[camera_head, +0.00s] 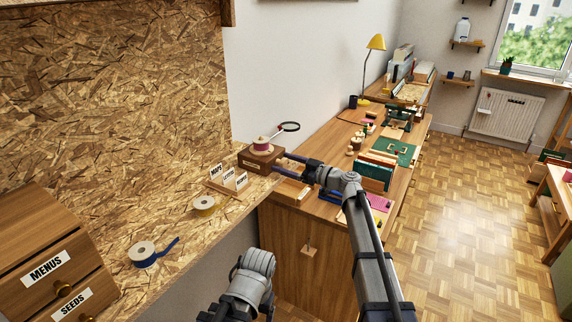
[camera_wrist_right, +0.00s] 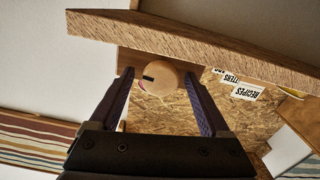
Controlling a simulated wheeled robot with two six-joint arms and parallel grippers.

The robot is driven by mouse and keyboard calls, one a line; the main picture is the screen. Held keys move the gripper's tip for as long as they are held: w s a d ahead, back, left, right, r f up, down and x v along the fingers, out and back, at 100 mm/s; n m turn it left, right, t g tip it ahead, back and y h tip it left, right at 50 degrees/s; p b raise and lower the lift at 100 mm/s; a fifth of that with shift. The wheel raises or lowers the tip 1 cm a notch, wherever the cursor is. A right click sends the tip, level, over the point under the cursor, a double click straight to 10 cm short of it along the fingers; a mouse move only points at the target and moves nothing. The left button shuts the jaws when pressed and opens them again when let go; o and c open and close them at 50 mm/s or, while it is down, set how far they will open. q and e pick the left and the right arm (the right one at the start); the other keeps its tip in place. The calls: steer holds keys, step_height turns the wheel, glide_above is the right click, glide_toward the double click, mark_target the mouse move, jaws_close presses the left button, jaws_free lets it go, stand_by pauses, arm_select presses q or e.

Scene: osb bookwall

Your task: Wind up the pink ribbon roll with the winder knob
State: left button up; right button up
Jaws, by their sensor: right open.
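The pink ribbon roll (camera_head: 262,146) sits on top of a small brown wooden box (camera_head: 249,160) at the right end of the shelf. My right gripper (camera_head: 279,161) is beside the box's right side, its fingers pointing left toward it. In the right wrist view, a round pale wooden knob (camera_wrist_right: 162,76) with a dark mark shows between the tips of my open right gripper (camera_wrist_right: 158,85). I cannot tell whether a finger touches it. A bit of pink shows beside the knob. My left arm shows at the bottom of the head view, but its gripper does not.
A cluttered workbench (camera_head: 400,140) runs along the wall; the parquet floor (camera_head: 470,210) is clear.

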jaws_close()
stand_by(0.7)
